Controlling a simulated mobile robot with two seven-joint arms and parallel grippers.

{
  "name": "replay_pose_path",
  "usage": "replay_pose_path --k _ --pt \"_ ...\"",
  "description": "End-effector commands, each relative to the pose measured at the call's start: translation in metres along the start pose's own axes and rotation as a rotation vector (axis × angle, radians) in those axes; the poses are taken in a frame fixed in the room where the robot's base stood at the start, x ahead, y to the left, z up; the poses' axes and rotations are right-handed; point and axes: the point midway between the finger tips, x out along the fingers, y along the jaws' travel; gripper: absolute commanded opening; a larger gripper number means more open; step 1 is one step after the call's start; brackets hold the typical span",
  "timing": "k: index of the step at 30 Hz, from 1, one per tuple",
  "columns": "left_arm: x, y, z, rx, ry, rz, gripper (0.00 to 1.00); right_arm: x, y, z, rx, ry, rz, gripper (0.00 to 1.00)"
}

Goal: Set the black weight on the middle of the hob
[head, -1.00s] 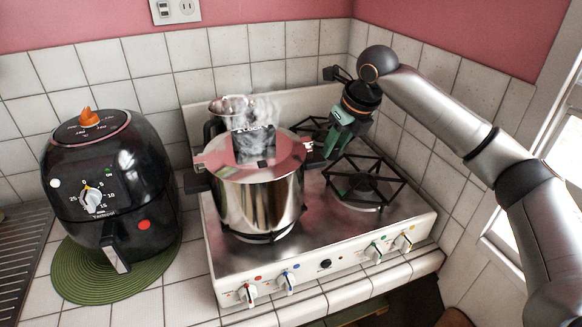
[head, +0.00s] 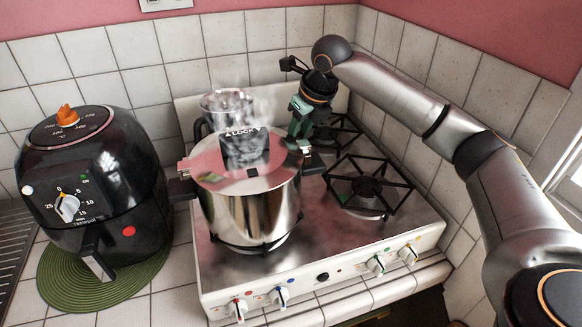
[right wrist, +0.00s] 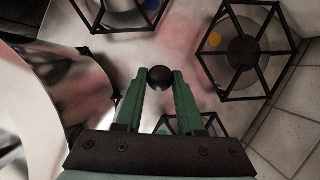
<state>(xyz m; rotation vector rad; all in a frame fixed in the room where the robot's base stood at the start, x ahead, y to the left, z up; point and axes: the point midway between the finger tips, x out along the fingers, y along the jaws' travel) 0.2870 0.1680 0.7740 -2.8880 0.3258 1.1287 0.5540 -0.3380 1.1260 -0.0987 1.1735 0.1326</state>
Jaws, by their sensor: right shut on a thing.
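My right gripper (head: 298,133) comes in from the right and hangs over the hob (head: 335,245), just behind and right of the steel pot (head: 250,212). In the right wrist view its green fingers are shut on a small round black thing, the black weight (right wrist: 160,77), held between the fingertips. In the head view I cannot make out the weight; the pot and fingers crowd that spot. The hob's bare metal shows around and beyond the weight in the right wrist view. My left gripper is not in view.
The pot, with a black block marked LOCK (head: 245,150) on its lid, fills the front left burner and steams. A clear-topped vessel (head: 228,105) stands behind it. The front right burner grate (head: 367,187) is empty. A black air fryer (head: 90,190) stands left on a green mat (head: 110,290).

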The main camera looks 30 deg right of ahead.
Motion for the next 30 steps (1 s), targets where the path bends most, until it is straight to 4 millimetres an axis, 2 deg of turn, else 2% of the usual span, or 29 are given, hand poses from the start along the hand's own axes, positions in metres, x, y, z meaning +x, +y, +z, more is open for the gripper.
replay_pose_path --k 4,16,29,30 --pt "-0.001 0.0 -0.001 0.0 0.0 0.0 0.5 0.027 0.001 -0.012 -0.001 0.004 0.001 0.0" --pt "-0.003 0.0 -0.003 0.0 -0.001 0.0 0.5 0.071 0.001 -0.03 0.0 0.003 0.0 0.0" --pt "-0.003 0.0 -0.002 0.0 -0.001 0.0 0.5 0.079 0.001 -0.033 0.0 0.001 0.0 0.0" --pt "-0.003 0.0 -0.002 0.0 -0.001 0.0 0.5 0.08 0.001 -0.034 0.0 0.001 0.0 0.38"
